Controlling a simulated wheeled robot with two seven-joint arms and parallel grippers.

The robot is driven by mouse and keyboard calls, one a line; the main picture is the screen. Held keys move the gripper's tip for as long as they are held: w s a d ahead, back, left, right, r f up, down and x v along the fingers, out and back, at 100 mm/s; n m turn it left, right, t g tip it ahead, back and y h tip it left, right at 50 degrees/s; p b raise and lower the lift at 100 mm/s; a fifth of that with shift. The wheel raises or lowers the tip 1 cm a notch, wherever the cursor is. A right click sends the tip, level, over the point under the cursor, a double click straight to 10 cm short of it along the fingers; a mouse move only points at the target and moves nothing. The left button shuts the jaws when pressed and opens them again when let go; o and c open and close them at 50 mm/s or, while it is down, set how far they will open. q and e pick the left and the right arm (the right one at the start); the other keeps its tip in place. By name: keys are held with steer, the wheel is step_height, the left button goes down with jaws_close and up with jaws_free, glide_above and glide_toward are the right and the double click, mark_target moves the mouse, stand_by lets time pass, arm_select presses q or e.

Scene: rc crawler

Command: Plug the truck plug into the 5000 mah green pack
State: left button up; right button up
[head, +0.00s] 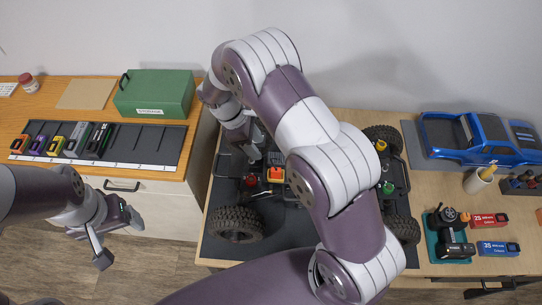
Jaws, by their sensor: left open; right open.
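The truck chassis (300,215) sits on a dark mat on the right table, largely hidden behind my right arm. An orange connector-like piece (276,174) shows on its left part; I cannot tell whether it is the truck plug. A dark pack with green edging (99,139) stands at the right end of the pack row in the black rack; its label is unreadable. My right gripper (252,156) is open over the chassis's left end, its fingertips partly hidden. My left gripper (116,234) is open and empty, in front of the left cabinet.
The black rack (150,147) has empty slots right of the packs. A green storage box (155,93) stands behind it. A gap separates the two tables. A blue truck body (480,136), a controller (449,236) and red and blue packs lie at right.

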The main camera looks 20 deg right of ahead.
mark_target(275, 169)
steer(key=p+x, duration=0.1)
steer(key=x, duration=0.2)
steer(key=p+x, duration=0.2)
steer(key=s+p+x, duration=0.1)
steer(key=p+x, duration=0.1)
steer(key=x, duration=0.1)
steer(key=shift+d, duration=0.4)
steer(key=x, duration=0.2)
steer(key=shift+s+f, duration=0.3)
steer(key=shift+s+d+f, duration=0.1)
steer(key=shift+s, duration=0.15)
steer(key=shift+w+f, duration=0.15)
steer(key=shift+w, duration=0.2)
jaws_close()
arm_select(q)
steer(key=r, duration=0.2)
steer(key=s+r, duration=0.1)
steer(key=r, duration=0.2)
steer(key=shift+s+r, duration=0.35)
steer(key=shift+s, duration=0.05)
arm_select(e)
steer(key=shift+s, duration=0.1)
